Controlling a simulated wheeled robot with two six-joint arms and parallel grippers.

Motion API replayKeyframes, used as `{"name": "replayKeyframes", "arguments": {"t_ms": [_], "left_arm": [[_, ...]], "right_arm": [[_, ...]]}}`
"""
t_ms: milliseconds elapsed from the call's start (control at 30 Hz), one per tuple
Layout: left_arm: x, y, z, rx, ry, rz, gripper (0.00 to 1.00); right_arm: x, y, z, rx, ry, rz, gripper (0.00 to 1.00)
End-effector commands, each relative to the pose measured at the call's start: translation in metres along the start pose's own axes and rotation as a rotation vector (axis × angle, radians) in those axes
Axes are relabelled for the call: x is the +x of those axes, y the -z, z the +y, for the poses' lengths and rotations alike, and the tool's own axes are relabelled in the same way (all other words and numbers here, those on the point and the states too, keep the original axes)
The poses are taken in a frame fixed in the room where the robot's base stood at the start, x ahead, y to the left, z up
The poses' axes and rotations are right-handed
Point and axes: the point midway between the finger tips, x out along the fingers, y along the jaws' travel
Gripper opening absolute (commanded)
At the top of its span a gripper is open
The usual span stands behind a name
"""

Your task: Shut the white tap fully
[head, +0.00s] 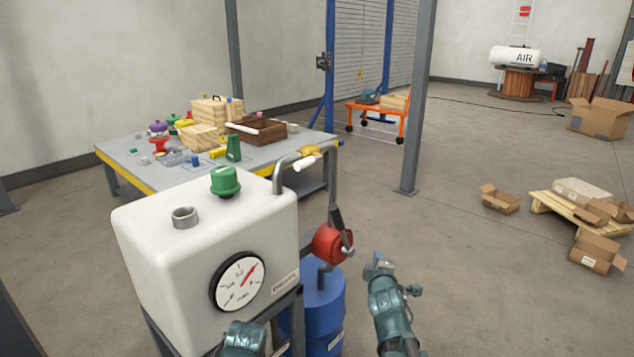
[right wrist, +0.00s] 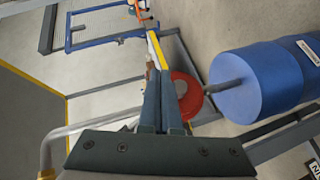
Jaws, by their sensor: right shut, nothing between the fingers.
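A white handle (head: 307,163) shows at the upper bend of the grey pipe (head: 333,185), with yellow beside it. I take it for the white tap; its exact setting is too small to tell. The pipe runs from the white tank (head: 160,245) over to a red round part (head: 328,242) above the blue drum. My right gripper (head: 379,264) is to the right of the red part, below the white handle. In the right wrist view its fingers (right wrist: 153,80) are shut and empty, overlapping the red part (right wrist: 187,97) in the picture. My left gripper's jaws are not visible.
The blue drum (head: 320,305) stands below the red part and also shows in the right wrist view (right wrist: 255,80). A workbench (head: 125,165) with several items stands behind the tank.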

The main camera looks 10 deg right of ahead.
Motion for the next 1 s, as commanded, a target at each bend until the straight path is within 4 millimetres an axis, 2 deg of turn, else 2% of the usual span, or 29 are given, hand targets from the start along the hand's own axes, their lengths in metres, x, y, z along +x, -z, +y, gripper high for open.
{"name": "replayKeyframes", "arguments": {"t_ms": [33, 200, 300, 433, 567, 700, 833, 1000], "left_arm": [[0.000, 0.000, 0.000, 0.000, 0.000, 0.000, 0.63], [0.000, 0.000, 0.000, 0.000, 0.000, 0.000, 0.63], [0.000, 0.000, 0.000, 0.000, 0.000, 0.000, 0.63], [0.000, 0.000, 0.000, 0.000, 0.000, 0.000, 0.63], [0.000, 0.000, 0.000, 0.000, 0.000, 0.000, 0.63], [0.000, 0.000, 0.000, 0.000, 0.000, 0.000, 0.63], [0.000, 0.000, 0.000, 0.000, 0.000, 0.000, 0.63], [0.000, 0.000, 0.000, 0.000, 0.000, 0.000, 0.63]], "right_arm": [[0.000, 0.002, 0.017, -0.081, -0.071, 0.031, 0.00], [-0.012, 0.019, 0.071, -0.394, -0.335, 0.136, 0.00], [-0.026, 0.033, 0.096, -0.582, -0.492, 0.184, 0.00], [-0.052, 0.052, 0.119, -0.821, -0.703, 0.236, 0.00], [-0.081, 0.070, 0.130, -1.038, -0.908, 0.274, 0.00], [-0.111, 0.085, 0.132, -1.219, -1.099, 0.301, 0.00], [-0.131, 0.093, 0.128, -1.328, -1.228, 0.317, 0.00], [-0.145, 0.098, 0.124, -1.395, -1.316, 0.325, 0.00]]}}
